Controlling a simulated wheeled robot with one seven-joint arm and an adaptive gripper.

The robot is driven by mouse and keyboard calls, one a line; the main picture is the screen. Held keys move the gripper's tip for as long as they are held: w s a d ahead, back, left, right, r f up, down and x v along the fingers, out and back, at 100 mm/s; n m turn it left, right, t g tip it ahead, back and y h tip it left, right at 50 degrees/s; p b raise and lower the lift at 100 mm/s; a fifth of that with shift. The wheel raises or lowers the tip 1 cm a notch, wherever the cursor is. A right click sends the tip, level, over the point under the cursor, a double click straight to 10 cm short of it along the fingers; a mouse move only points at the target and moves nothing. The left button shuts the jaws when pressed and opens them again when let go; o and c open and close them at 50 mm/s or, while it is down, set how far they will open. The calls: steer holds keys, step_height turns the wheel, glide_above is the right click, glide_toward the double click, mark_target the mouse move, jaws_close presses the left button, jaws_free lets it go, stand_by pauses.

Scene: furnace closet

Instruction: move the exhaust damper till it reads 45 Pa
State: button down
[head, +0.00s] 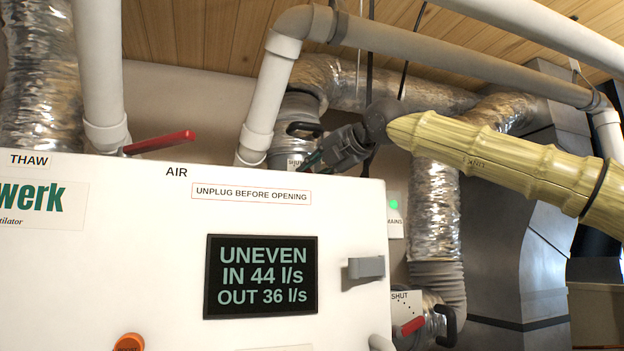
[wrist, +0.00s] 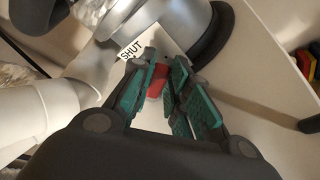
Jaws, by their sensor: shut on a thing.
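My gripper (head: 318,158) is behind the top edge of the white ventilator cabinet, at a damper on the upper duct (head: 295,116). In the wrist view its teal-padded fingers (wrist: 165,88) are shut on a red damper lever (wrist: 158,80), which is mostly hidden between them. A SHUT label (wrist: 131,50) sits beside the lever on a silver duct collar (wrist: 170,22). The cabinet's display (head: 261,277) reads UNEVEN, IN 44 l/s, OUT 36 l/s; no Pa figure shows. A second damper with a red lever (head: 412,326) and a SHUT label stands at lower right. I see no exhaust marking on either.
The cabinet (head: 130,240) fills the lower left. A red-handled valve (head: 158,142) stands at its top. White pipe (head: 268,95) and a grey overhead pipe (head: 450,55) run close to my arm. A foil duct (head: 437,210) hangs right of the gripper. White pipe also crowds the wrist view's left.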

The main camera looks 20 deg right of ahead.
steer(key=shift+f+m+b, duration=0.3)
steer(key=shift+f+b, duration=0.15)
steer(key=shift+b, duration=0.2)
steer(key=shift+d, duration=0.1)
steer(key=shift+r, duration=0.15)
steer(key=c, duration=1.4)
jaws_free()
steer(key=shift+w, duration=0.1)
steer(key=shift+o, duration=0.2)
steer(key=v, duration=0.8)
steer(key=shift+d, duration=0.1)
